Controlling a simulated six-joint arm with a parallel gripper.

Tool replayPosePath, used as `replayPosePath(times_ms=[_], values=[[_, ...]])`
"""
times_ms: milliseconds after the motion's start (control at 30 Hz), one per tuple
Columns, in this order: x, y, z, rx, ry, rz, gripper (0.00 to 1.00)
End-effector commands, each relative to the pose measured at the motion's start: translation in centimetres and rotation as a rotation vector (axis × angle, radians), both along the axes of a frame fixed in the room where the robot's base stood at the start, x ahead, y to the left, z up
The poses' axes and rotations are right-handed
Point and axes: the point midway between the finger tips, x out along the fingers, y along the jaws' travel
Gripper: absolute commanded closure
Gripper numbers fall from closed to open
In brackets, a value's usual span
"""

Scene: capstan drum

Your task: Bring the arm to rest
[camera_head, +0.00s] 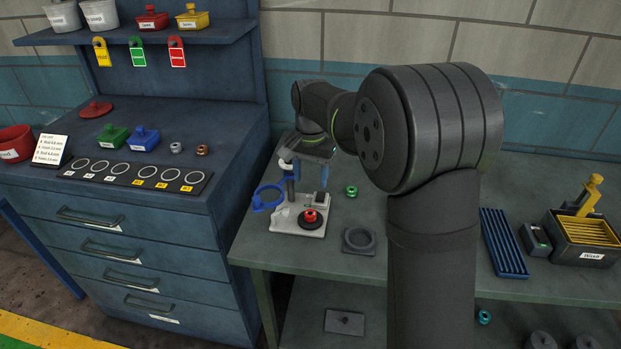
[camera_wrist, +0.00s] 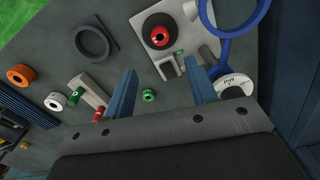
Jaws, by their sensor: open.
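My gripper (camera_wrist: 160,70) is open and empty, its two blue fingers spread apart in the wrist view. In the head view my gripper (camera_head: 308,177) hangs over the bench, just above the light grey base plate (camera_head: 287,224). A black disc (camera_head: 313,225) with a red flanged piece (camera_head: 310,215) at its centre sits on that plate. A small green ring-like piece (camera_head: 351,190) lies on the bench to the right; in the wrist view this green piece (camera_wrist: 148,95) shows between the fingers. I cannot tell the exact height of the fingertips.
A blue ring (camera_head: 267,197) stands left of the plate. A grey square holder (camera_head: 358,240) lies in front right. A blue ribbed tray (camera_head: 504,243) and a labelled bin (camera_head: 585,240) are further right. The blue drawer cabinet (camera_head: 140,235) stands left. My arm hides the bench's middle.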

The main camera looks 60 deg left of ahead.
Motion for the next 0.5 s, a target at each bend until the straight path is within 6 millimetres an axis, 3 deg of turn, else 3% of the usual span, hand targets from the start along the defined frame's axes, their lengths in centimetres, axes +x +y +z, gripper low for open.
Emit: replayPosePath(times_ms=[267, 500], values=[[0.0, 0.0, -0.8, -0.001, 0.0, 0.0, 0.48], [0.0, -0.1, -4.8, -0.004, 0.001, 0.0, 0.48]])
